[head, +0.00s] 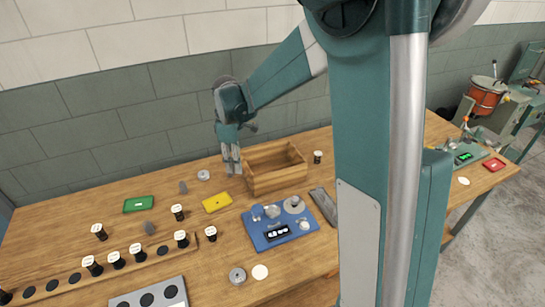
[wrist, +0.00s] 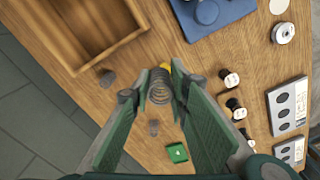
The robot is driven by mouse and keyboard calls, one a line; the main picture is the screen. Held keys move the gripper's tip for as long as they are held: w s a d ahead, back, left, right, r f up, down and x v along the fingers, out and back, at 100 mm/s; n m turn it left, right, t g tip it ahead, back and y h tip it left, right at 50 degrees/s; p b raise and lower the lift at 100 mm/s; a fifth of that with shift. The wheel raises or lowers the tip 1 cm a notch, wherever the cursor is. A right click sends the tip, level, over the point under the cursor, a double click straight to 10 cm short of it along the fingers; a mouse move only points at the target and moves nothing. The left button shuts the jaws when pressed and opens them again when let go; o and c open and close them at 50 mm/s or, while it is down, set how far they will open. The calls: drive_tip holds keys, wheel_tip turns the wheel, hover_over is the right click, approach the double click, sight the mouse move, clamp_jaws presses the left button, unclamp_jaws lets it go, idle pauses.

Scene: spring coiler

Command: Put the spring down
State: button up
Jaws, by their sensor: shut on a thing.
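The spring (wrist: 158,90) is a dark grey wire coil between the fingertips of my gripper (wrist: 160,94) in the wrist view. My gripper is shut on it, with the fingers apart by the coil's width. In the head view my gripper (head: 232,168) points down just left of the open wooden box (head: 277,183), low near the table's back. The spring is too small to make out there. I cannot tell whether it touches the table. The wooden box (wrist: 137,38) also shows at the upper left of the wrist view, beside my gripper.
A yellow tray (head: 217,203), green tray (head: 138,204) and blue device (head: 278,226) lie on the table (head: 205,262). Small grey pieces (head: 183,187) lie left of my gripper. Several black-and-white spools (head: 178,212) stand at the left. Bare wood lies between them.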

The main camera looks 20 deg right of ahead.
sight(273, 168)
drive_tip(key=w+d+f+m, duration=0.1)
drive_tip(key=w+d, duration=0.2)
drive_tip(key=d, duration=0.3)
drive_tip(key=w+d+m+p, duration=0.1)
drive_tip(key=w+d, duration=0.2)
drive_tip(key=d, duration=0.3)
drive_tip(key=w+d+f+m, duration=0.1)
drive_tip(key=w+d, duration=0.1)
drive_tip(key=d, duration=0.5)
drive_tip(key=shift+w+f, duration=0.2)
drive_tip(key=shift+f, duration=2.15)
drive_tip(key=shift+f, duration=0.1)
drive_tip(key=shift+f, duration=3)
drive_tip(key=shift+f, duration=1.85)
drive_tip(key=shift+f, duration=0.2)
